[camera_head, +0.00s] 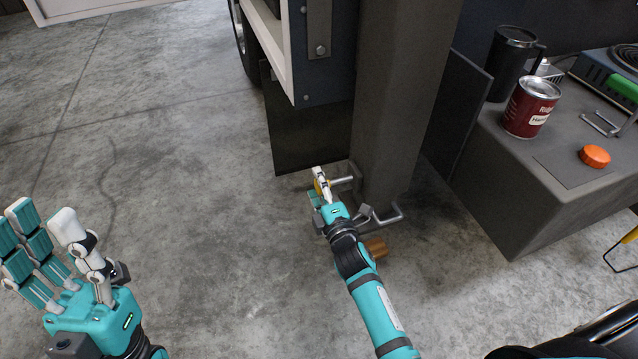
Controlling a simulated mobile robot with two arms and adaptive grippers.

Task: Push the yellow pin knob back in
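A small patch of the yellow pin knob (318,187) shows low beside the dark column, mostly hidden by the fingers of my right gripper (321,189). That gripper is at the knob, with a white fingertip over it and teal fingers beside it. I cannot tell whether the fingers close around the knob or only touch it. A metal rod (343,182) runs from beside the knob toward the column. My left gripper (48,235) is at the lower left, empty, with its fingers spread and pointing up, far from the knob.
The dark column (400,90) rises behind my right gripper, with bent metal bars (383,218) and a brown cylinder (377,247) near its base. A grey bench (510,160) at right bears a red can (530,107) and an orange button (594,156). The concrete floor at left is clear.

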